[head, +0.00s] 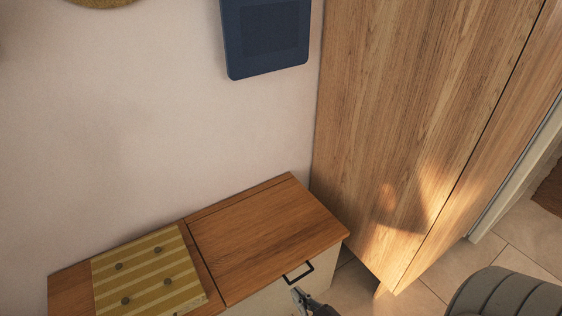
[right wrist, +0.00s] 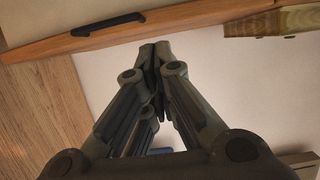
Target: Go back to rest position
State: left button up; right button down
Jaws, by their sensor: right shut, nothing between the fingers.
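My right gripper (head: 301,297) shows at the bottom of the head view, just below the black handle (head: 298,272) on the front of a low wooden bench cabinet (head: 265,235). In the right wrist view my right gripper (right wrist: 154,50) has its fingertips together with nothing between them. The wooden edge and the black handle (right wrist: 107,24) lie beyond the fingertips there. I cannot tell whether the gripper touches the cabinet. The bench lid looks closed. My left gripper is not in view.
A yellow striped cushion (head: 150,272) lies on the left part of the bench. A tall wooden wardrobe (head: 400,120) stands to the right. A dark blue panel (head: 265,35) hangs on the wall. A grey ribbed seat (head: 505,295) is at the lower right, with tiled floor between.

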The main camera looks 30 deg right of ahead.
jog(key=s+a+f+n+g, duration=0.1)
jog(key=s+a+f+g, duration=0.1)
jog(key=s+f+g, duration=0.65)
jog(key=s+a+f+n+g, duration=0.1)
jog(key=s+a+f+g, duration=0.3)
jog(key=f, duration=0.7)
pick_arm(q)
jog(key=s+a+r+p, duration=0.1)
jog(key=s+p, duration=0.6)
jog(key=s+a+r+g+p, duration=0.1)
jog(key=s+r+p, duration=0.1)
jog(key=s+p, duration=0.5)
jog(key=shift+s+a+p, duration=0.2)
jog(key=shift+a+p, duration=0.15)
jog(key=shift+p, duration=0.15)
pick_arm(e)
jog(key=s+d+r, duration=0.1)
jog(key=s+d, duration=0.1)
jog(key=s, duration=0.6)
jog(key=s+d+r, duration=0.2)
jog(key=s, duration=0.6)
jog(key=shift+d+g+h, duration=0.35)
jog(key=shift+h, duration=0.05)
jog(key=shift+s, duration=0.1)
